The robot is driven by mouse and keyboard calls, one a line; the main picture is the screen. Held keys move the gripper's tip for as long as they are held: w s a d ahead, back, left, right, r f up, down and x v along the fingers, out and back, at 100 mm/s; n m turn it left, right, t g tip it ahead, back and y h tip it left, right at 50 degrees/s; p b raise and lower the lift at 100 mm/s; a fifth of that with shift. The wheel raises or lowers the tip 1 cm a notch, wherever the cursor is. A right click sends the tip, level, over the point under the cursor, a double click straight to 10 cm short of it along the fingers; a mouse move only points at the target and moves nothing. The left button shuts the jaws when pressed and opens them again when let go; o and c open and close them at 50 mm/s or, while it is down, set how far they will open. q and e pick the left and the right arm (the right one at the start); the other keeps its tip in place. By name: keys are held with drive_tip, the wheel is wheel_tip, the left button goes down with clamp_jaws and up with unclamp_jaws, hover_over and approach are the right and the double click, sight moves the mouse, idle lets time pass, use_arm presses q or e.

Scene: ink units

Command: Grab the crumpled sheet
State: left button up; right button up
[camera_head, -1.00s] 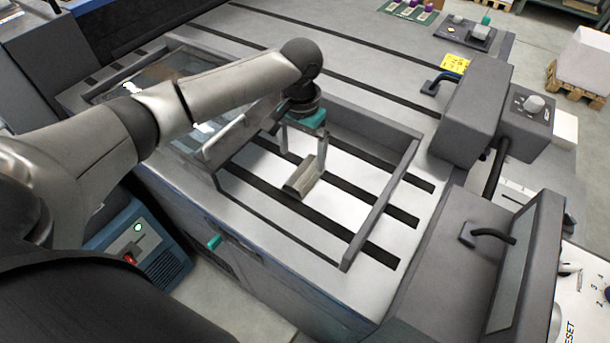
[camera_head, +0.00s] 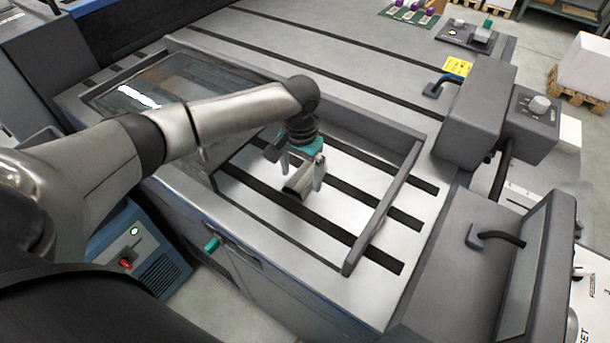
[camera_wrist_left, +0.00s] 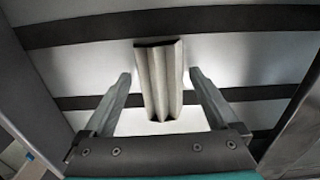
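The crumpled sheet (camera_head: 299,182) is a small grey-beige folded piece lying on the white, black-striped bed inside the framed opening. In the left wrist view the pleated sheet (camera_wrist_left: 160,80) lies between the two fingers, with gaps on both sides. My left gripper (camera_head: 301,175) reaches down into the opening with one finger on each side of the sheet. It also shows in the left wrist view (camera_wrist_left: 160,80), open and not touching the sheet. My right gripper is not in view.
A raised grey frame (camera_head: 380,208) surrounds the opening on the right. A glass panel (camera_head: 150,85) lies at the left. A grey housing (camera_head: 478,118) with a black handle stands to the right. The striped bed right of the sheet is clear.

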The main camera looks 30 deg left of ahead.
use_arm(q)
drive_tip(key=c, duration=1.2)
